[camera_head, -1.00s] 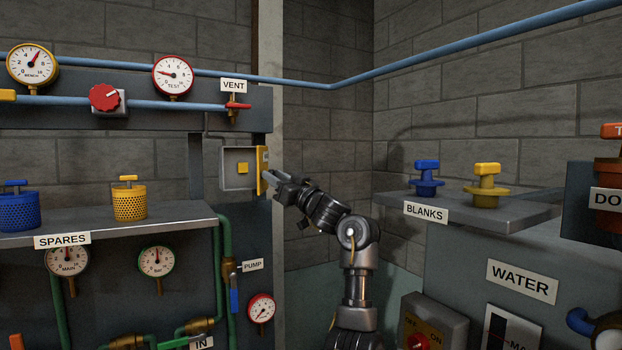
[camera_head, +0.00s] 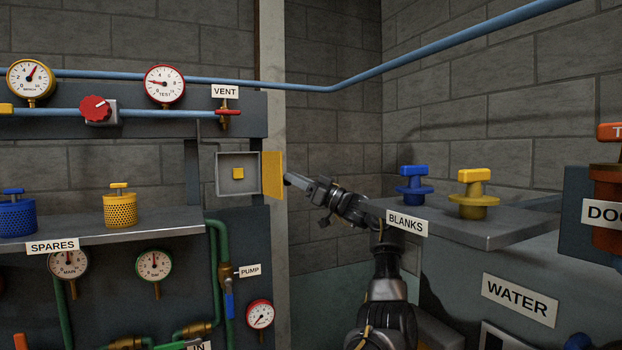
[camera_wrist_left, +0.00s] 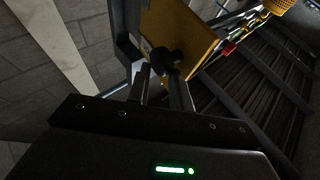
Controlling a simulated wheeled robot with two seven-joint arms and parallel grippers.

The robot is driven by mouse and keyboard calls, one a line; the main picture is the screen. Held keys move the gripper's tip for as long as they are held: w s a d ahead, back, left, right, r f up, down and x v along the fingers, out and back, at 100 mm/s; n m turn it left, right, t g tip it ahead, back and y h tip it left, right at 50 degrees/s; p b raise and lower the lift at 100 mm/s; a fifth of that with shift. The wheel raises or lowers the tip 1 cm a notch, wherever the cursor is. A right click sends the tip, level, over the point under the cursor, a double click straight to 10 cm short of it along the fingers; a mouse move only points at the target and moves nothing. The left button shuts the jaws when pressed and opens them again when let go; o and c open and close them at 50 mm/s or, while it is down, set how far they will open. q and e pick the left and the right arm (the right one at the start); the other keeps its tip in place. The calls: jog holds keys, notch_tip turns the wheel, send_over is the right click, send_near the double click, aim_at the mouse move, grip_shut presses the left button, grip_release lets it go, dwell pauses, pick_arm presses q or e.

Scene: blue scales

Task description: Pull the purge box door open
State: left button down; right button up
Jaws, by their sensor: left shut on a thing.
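My left gripper (camera_head: 288,180) reaches the door's right side from the right. In the left wrist view, the yellow door (camera_wrist_left: 185,30) has a dark knob (camera_wrist_left: 165,58), and my left gripper (camera_wrist_left: 163,77) is shut on it. The dim light hides the exact contact. My right gripper is not in view.
A grey shelf with the BLANKS label (camera_head: 407,223) stands close to my left arm, carrying a blue (camera_head: 414,185) and a yellow (camera_head: 474,194) piece. The SPARES shelf (camera_head: 120,231) lies left. A green pipe (camera_head: 224,245) runs below the box.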

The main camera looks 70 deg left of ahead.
pick_arm(q)
jog(key=shift+s+a+f+h, duration=0.2)
jog(key=shift+s+h, duration=0.1)
jog(key=shift+s, duration=0.15)
jog(key=c, duration=1.6)
grip_release()
jog(key=shift+c, duration=0.2)
jog(key=o, duration=0.6)
jog(key=shift+s+a, duration=0.25)
jog(key=shift+s, duration=0.65)
jog(key=shift+w+f, duration=0.15)
jog(key=shift+w, duration=0.55)
jog(key=shift+s, duration=0.1)
